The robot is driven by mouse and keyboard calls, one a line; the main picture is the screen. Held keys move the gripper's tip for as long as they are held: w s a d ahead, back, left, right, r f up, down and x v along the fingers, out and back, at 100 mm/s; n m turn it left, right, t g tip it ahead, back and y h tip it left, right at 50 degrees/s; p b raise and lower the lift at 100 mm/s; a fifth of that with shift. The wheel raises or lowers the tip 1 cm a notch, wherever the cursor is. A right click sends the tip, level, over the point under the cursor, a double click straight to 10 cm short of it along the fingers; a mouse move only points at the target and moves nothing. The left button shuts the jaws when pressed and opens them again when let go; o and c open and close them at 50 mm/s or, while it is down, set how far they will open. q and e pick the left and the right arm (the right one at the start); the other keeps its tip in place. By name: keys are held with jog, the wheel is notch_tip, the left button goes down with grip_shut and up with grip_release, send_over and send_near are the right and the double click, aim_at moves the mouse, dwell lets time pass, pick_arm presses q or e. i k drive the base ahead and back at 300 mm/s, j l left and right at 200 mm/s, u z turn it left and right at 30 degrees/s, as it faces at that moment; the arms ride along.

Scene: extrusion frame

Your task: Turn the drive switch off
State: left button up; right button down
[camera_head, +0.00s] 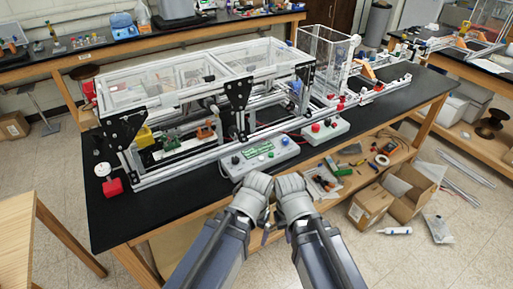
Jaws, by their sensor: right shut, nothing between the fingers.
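A light grey control box (259,157) lies at the front edge of the black bench, with a green label, a dark knob and small coloured buttons on top. A second control box (325,131) with a red and a green knob sits to its right. I cannot tell which control is the drive switch or how it is set. My left gripper (257,184) and right gripper (290,184) are side by side just in front of the first box. The right one is shut and empty. The left one's fingers cannot be made out.
The aluminium extrusion frame (190,165) with clear panels stands behind the boxes. A red block (112,187) is on the bench at the left. A wooden table (30,245) stands at the lower left.

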aim_at(328, 121)
jog(key=i+j+z, duration=0.1)
jog(key=i+z, duration=0.2)
jog(key=i, duration=0.15)
jog(key=i+j+z, duration=0.3)
jog(key=i, duration=0.15)
jog(key=i+l, duration=0.05)
jog(key=l, duration=0.05)
